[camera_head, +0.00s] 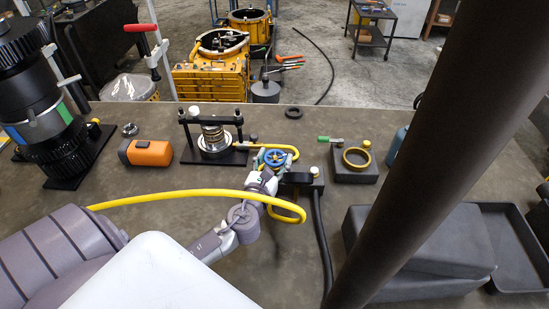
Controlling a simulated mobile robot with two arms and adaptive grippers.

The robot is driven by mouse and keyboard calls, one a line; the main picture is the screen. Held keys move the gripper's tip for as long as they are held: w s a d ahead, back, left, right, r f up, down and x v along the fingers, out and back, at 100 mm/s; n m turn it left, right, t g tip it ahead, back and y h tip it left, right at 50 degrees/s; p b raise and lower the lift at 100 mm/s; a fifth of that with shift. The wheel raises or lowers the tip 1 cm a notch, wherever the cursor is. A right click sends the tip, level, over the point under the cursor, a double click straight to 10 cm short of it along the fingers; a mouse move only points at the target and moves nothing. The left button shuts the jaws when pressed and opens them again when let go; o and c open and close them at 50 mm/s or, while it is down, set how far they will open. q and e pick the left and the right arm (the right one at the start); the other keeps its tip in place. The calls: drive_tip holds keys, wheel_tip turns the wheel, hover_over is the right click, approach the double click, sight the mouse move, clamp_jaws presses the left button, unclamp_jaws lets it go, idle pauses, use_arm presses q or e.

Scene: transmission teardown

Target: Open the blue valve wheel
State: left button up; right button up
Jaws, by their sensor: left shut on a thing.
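The blue valve wheel (274,158) is near the middle of the head view, on a small fitting on the workbench with a yellow hose beside it. My left gripper (271,166) reaches it from the near left, with its fingers at the wheel, and is shut on it. The fingers and wrist hide the near side of the wheel and part of the fitting below. How far the wheel is turned cannot be told. My right gripper is not in view.
A yellow hose (170,196) arcs over my left arm. A press frame (212,140) stands behind left, and an orange-black box (146,152) lies left. A brass ring on a block (356,157), grey case (445,240) and black tray (515,245) are right.

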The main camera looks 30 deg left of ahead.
sight(271, 167)
use_arm(q)
drive_tip(key=o, duration=1.1)
drive_tip(key=shift+o, duration=0.2)
drive_tip(key=shift+s+d+f, duration=0.1)
drive_tip(key=shift+s, duration=0.2)
drive_tip(key=v, duration=0.7)
drive_tip(key=shift+s, duration=0.2)
